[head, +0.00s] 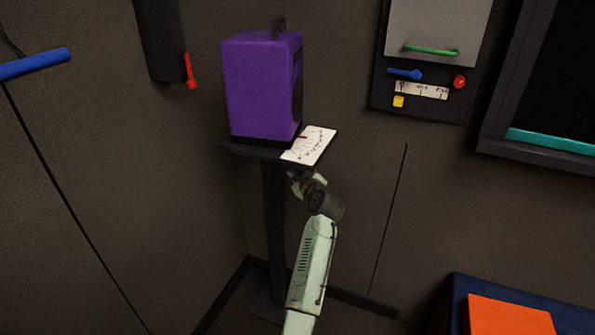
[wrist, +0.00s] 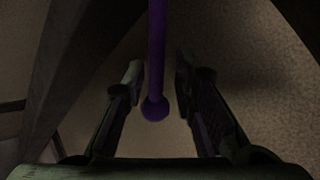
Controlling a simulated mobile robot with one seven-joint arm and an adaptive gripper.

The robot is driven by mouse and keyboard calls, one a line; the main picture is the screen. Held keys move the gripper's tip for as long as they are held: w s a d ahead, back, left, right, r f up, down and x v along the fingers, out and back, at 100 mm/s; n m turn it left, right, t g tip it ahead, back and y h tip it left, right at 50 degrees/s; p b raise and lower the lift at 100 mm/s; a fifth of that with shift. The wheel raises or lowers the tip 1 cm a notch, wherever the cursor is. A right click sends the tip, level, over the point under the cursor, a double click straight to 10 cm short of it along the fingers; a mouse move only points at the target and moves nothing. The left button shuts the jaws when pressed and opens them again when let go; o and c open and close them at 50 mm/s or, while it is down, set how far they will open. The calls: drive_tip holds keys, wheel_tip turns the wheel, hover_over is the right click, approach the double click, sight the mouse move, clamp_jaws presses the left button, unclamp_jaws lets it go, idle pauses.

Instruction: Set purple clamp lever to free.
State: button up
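The purple clamp lever (wrist: 156,60) shows in the wrist view as a straight rod running down from the top edge to a round knob (wrist: 155,108). My gripper (wrist: 159,72) is open around it, one finger on each side. In the head view my arm reaches up to the underside of a small dark stand (head: 272,200). The lever and my fingertips are hidden there. I cannot tell which setting the lever is at.
A purple box (head: 262,85) and a white marked card (head: 310,145), too small to read, are on the stand. A wall panel (head: 420,105) with a green handle, blue lever, red knob and yellow button is to the right. A blue bin (head: 460,290) holding something orange is lower right.

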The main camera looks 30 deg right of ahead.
idle(0.3)
drive_tip(key=v, duration=1.2)
drive_tip(key=shift+a, duration=0.1)
